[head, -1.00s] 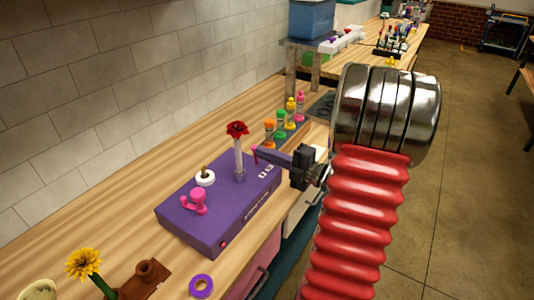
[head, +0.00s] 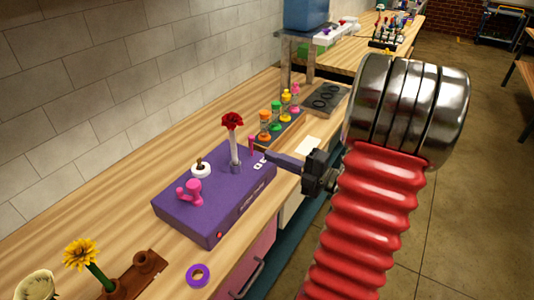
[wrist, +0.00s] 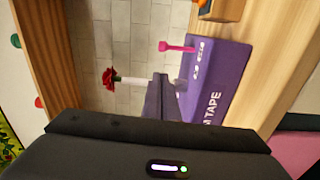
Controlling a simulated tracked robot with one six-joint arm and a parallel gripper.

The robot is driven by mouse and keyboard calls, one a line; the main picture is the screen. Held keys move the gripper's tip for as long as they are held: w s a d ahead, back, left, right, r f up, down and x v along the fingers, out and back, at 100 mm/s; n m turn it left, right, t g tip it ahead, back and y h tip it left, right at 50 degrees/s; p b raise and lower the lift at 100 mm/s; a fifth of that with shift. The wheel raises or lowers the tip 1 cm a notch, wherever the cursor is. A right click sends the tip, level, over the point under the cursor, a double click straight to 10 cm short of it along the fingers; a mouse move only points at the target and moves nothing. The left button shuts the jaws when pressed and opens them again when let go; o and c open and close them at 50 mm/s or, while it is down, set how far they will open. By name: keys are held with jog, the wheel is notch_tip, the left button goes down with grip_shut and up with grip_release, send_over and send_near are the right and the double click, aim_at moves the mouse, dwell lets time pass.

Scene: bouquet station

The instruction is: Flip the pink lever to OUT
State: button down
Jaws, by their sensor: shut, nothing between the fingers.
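In the wrist view the lever (wrist: 176,47) sticks out from the box (wrist: 222,80) beside small white labels, too small to read surely. In the wrist view the shut fingers (wrist: 160,80) end short of the lever, with a visible gap. A red flower (head: 232,121) stands upright in a holder on the box, just left of my fingertips.
A row of small coloured bottles (head: 277,118) stands behind. A yellow flower (head: 81,252) and a purple ring (head: 198,275) are nearer. The wall bounds the left.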

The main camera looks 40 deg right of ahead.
jog(key=v, duration=0.6)
jog(key=shift+s+d, duration=0.1)
dwell(0.6)
